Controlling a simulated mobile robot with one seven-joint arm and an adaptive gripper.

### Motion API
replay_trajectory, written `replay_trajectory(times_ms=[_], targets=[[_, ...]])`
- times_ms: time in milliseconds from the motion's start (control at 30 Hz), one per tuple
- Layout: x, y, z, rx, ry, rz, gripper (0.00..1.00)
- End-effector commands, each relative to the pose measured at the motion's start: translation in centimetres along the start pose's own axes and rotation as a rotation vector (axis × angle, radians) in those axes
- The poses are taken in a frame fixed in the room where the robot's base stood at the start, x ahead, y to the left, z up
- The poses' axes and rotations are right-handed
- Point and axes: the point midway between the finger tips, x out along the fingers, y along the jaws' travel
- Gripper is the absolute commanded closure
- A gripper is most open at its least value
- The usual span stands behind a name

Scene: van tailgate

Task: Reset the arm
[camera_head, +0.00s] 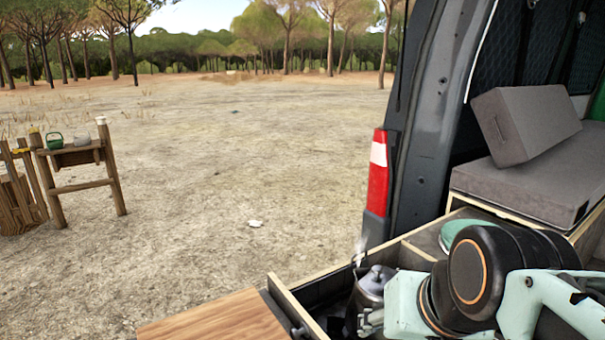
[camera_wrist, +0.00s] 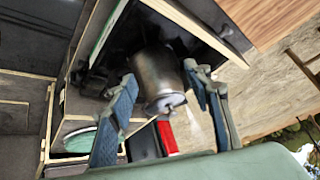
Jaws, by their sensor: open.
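My arm reaches in from the lower right in the head view. My gripper (camera_head: 368,322) is beside a metal pot (camera_head: 376,280) with a lid and knob, standing in an open drawer compartment of the van. A wisp of steam rises near it. In the wrist view, my gripper (camera_wrist: 160,74) has its two blue-padded fingers spread wide. The pot (camera_wrist: 158,82) shows between them, and its lid faces the camera. I cannot tell whether a finger touches it. The pot's lower part is hidden in the head view.
A wooden board (camera_head: 215,318) lies left of the drawer (camera_head: 298,305). A green round item (camera_head: 463,232) sits behind my arm. Grey cushions (camera_head: 525,125) and the van's pillar (camera_head: 430,120) are at the right. A wooden stand (camera_head: 82,155) is far left; open ground lies between.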

Motion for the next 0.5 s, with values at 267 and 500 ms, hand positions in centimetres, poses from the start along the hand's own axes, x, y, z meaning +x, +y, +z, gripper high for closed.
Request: replay_trajectory(times_ms=[267, 500], targets=[[-6.0, 0.1, 0.3, -0.15, -0.097, 0.07, 0.54], [-10.4, -0.6, -2.6, -0.147, -0.096, 0.068, 0.54]])
